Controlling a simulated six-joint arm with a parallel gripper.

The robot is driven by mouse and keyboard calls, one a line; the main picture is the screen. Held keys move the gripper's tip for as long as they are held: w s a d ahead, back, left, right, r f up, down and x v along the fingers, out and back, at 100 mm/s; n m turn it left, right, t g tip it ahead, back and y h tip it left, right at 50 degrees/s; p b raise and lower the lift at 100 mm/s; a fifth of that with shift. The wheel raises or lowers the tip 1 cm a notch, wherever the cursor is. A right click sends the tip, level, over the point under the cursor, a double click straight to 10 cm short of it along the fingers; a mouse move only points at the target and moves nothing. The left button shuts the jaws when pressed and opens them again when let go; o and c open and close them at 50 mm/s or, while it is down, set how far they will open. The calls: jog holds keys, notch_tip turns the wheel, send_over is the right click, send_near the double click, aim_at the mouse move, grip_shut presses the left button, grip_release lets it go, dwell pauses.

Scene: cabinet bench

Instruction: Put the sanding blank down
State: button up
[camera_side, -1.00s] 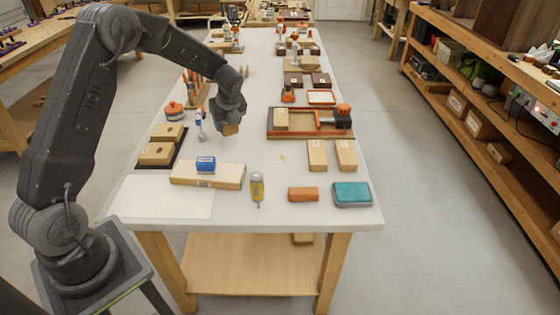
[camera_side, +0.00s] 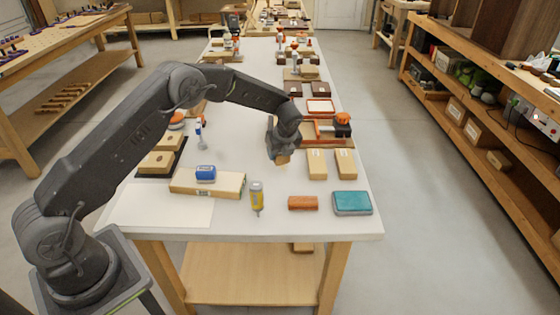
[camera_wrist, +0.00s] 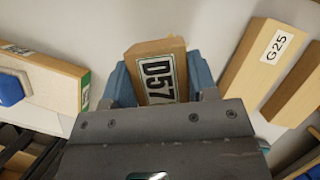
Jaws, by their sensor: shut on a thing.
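The sanding blank is a light wooden block (camera_wrist: 160,72) with a white label reading D57, seen in the wrist view between the blue-grey fingers of my gripper (camera_wrist: 160,85). My gripper is shut on it. In the side view my gripper (camera_side: 281,152) hangs over the middle of the white bench, and the lower end of the blank (camera_side: 283,159) shows beneath it. I cannot tell how far the blank is above the bench top.
Two wooden blocks (camera_side: 317,165) lie just right of my gripper; one reads G25 (camera_wrist: 268,58). A tray (camera_side: 305,141) with an orange clamp stands behind. A long board (camera_side: 208,185) bearing a blue block (camera_side: 206,173) lies left. Bare bench (camera_side: 235,160) lies between.

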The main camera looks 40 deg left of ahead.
aim_at(280, 161)
jog(key=shift+f, duration=1.9)
jog(key=shift+f, duration=0.15)
jog(key=o, duration=0.9)
jog(key=shift+o, duration=0.2)
jog(key=v, duration=1.2)
